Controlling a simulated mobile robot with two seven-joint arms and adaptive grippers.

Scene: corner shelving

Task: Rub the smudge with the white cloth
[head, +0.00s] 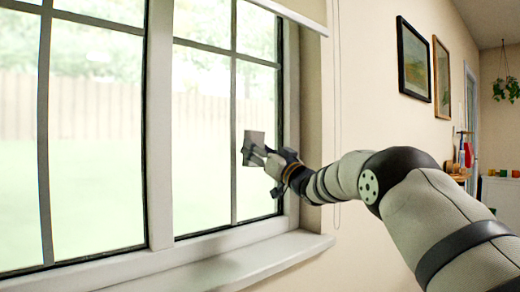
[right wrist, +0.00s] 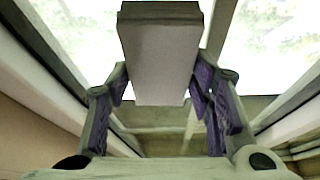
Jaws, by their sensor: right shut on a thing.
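The cloth (head: 253,142) is a small flat pad, grey in the head view and pale on its broad face in the right wrist view (right wrist: 160,60). My right gripper (head: 264,157) is shut on it, with a purple-padded finger on each side in the right wrist view (right wrist: 160,92). The cloth is in front of the right window pane (head: 202,130), just right of the dark upright bar. I cannot tell whether it touches the glass. I cannot make out the smudge; it may be behind the cloth or too faint. My left gripper is out of view.
The white window frame (head: 160,130) and dark bars divide the panes. The sill (head: 230,262) below is bare. A cord (head: 338,100) hangs right of the window. Framed pictures (head: 413,60) hang on the wall to the right, and a hanging plant (head: 507,88) is farther back.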

